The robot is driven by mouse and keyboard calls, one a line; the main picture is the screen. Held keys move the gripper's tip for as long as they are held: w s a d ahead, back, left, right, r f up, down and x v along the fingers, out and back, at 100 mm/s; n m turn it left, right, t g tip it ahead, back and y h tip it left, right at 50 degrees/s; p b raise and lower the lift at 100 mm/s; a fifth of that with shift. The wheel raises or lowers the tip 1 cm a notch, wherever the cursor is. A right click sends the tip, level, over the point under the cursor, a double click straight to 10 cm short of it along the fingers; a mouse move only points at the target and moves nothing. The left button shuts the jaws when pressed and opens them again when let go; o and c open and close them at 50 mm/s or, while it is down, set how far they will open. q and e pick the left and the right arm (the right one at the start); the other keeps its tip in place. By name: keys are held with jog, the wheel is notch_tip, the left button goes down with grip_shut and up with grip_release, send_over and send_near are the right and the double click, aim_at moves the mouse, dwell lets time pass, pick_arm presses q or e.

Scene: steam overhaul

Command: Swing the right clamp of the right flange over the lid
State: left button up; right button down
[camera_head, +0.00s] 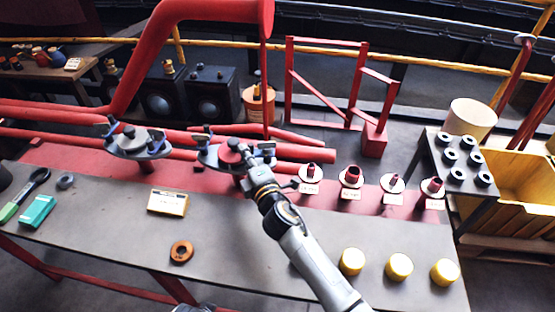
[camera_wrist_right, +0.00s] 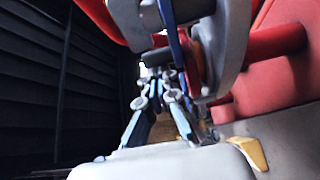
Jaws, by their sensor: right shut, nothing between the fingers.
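The right flange (camera_head: 207,156) is a grey round plate with a red centre (camera_head: 229,152) on the red pipework behind the workbench. The right clamp (camera_head: 268,148) is a small dark and blue piece at the right rim; my gripper partly hides it, so I cannot tell its exact angle. My right gripper (camera_head: 250,163) is at the flange's right front side, shut and empty. In the right wrist view, its linked fingers (camera_wrist_right: 163,95) are close beside the grey flange rim (camera_wrist_right: 236,45) and a blue bar (camera_wrist_right: 175,40). I cannot tell whether they touch. My left gripper is out of view.
The left flange (camera_head: 138,143) stands to the left. Labelled red fittings (camera_head: 352,176) stand right of my gripper.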

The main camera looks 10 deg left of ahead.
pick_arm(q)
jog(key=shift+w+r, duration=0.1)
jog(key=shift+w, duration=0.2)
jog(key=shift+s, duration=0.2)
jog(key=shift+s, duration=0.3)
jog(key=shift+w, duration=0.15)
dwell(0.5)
